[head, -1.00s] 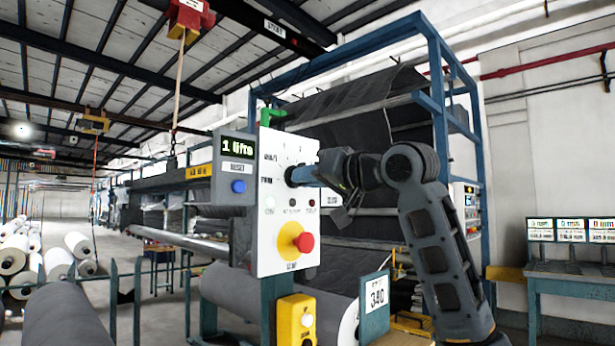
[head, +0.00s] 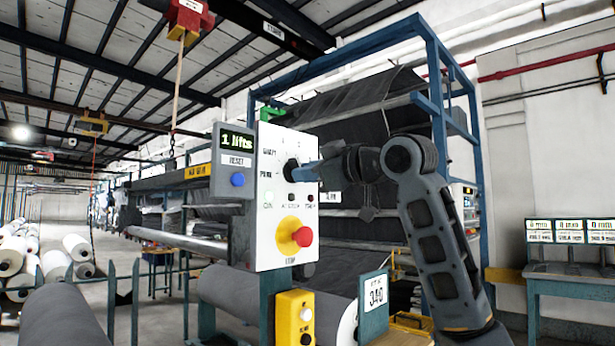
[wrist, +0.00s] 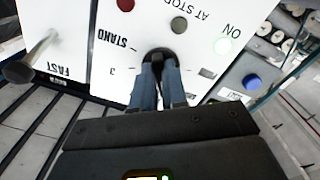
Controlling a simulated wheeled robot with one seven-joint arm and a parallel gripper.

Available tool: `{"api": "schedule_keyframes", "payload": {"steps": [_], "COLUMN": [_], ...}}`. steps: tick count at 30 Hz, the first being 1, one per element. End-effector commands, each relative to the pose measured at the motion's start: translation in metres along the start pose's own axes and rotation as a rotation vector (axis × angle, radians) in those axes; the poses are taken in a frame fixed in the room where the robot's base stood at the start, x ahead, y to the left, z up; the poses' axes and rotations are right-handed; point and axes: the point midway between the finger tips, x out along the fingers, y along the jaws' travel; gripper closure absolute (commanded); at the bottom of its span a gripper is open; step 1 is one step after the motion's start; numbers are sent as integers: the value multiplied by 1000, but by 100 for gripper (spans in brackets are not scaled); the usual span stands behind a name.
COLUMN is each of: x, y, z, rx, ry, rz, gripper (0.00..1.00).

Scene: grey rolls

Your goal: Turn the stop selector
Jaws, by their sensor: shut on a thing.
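The stop selector is a black knob (head: 291,169) on the upright white control panel (head: 267,250). In the wrist view the dark knob (wrist: 157,54) sits at the fingertips, partly hidden by them. My gripper (head: 306,174) reaches in from the right, its blue-grey fingers level with the knob. In the wrist view my gripper (wrist: 159,68) is shut on the knob. Small marks and printed labels ring the knob, including a "3" and one reading like "STAND". Where its pointer aims cannot be told.
A red mushroom button on a yellow disc (head: 287,225) sits below the knob. A grey box (head: 234,165) with a blue button and a lit "1 lifts" display adjoins the panel's left. A yellow switch box (head: 294,318) and fabric rolls lie below. A dark lever (wrist: 25,70) projects nearby.

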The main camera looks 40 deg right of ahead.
Motion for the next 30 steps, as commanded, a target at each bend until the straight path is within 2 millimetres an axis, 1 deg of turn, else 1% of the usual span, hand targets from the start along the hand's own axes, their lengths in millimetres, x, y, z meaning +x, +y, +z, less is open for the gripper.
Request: {"api": "schedule_keyframes", "payload": {"steps": [1, 6, 15, 21, 30], "x": [0, 0, 0, 0, 0], "y": [-1, -1, 0, 0, 0], "z": [3, 3, 2, 1, 1], "rx": [-44, -191, -381, -448, -477], "ry": [-4, -4, -3, -2, -2], "rz": [-2, -2, -2, -4, -4], "gripper": [100, 100, 100, 100, 100]}}
